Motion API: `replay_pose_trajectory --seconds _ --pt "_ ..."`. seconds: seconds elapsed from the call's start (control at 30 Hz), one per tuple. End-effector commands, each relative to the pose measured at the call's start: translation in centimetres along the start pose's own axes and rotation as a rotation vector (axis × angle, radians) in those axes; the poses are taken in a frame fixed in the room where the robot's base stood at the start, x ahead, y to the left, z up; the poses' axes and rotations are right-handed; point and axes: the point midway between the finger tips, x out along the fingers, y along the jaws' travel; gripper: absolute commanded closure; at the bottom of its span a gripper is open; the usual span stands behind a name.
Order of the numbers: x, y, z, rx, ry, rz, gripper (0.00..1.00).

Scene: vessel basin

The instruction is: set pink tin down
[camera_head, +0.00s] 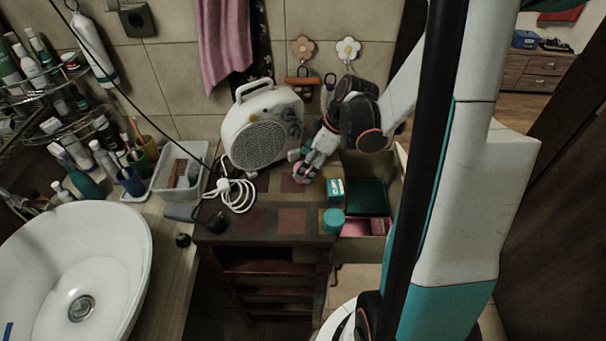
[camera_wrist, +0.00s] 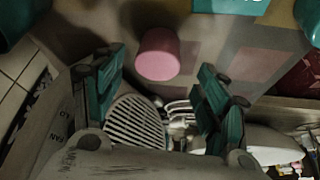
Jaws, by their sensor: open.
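The pink tin (camera_wrist: 158,54) is between and just beyond the fingertips of my gripper (camera_wrist: 160,72) in the wrist view. It appears to stand on the checkered cabinet top (camera_head: 246,222), with a gap to the finger on each side. In the head view the pink tin (camera_head: 300,173) shows only in small part beside my gripper (camera_head: 303,166), which is low over the cabinet top in front of the white fan heater. My gripper is open and holds nothing.
The white fan heater (camera_head: 263,131) stands just left of my gripper. A teal box (camera_head: 335,189) and a teal round tin (camera_head: 333,220) stand near the cabinet's right edge. An open drawer (camera_head: 366,226) is at the right. A white cable (camera_head: 232,193) lies at the left.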

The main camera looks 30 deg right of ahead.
Motion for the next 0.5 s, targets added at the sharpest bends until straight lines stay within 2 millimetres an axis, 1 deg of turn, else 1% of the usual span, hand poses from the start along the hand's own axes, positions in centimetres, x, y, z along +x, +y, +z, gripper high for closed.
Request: replay_pose_trajectory --seconds 0.03,0.1,0.23,0.33,0.5 --pt "0.9 0.1 0.1 -0.001 0.0 0.0 0.32" --pt "2.0 0.3 0.3 0.0 0.0 0.0 0.32" --pt "3.7 0.3 0.2 -0.001 0.0 0.0 0.32" --pt "4.1 0.3 0.2 -0.001 0.0 0.0 0.32" --pt "4.0 0.3 0.2 0.0 0.0 0.0 0.32"
